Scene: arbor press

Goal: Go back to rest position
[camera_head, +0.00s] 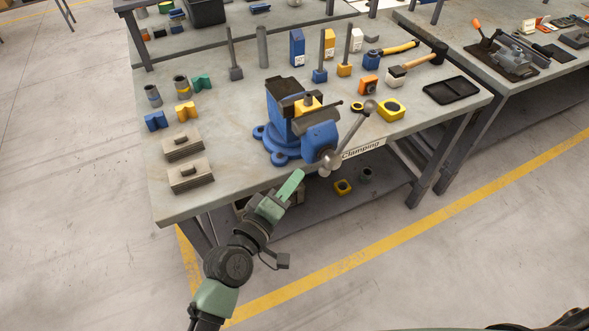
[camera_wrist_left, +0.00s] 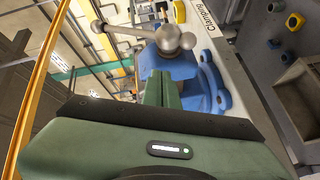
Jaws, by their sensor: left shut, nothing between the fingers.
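My left gripper (camera_head: 292,183) is in front of the table's front edge in the head view. Its green fingers are closed together and empty. They point up toward the blue vise (camera_head: 318,138), just short of its grey handle hub. In the left wrist view the closed fingers (camera_wrist_left: 160,90) appear in front of the blue vise body (camera_wrist_left: 183,66), with the grey vise handle (camera_wrist_left: 170,38) above them. No contact between fingers and vise can be made out. My right gripper is not in view.
The vise stands on the grey workbench (camera_head: 225,155), its long handle (camera_head: 352,133) sticking out over the front edge. Grey plates (camera_head: 190,178), coloured blocks, hammers and a black tray (camera_head: 452,90) lie around it. Open floor (camera_head: 90,230) lies left of the bench.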

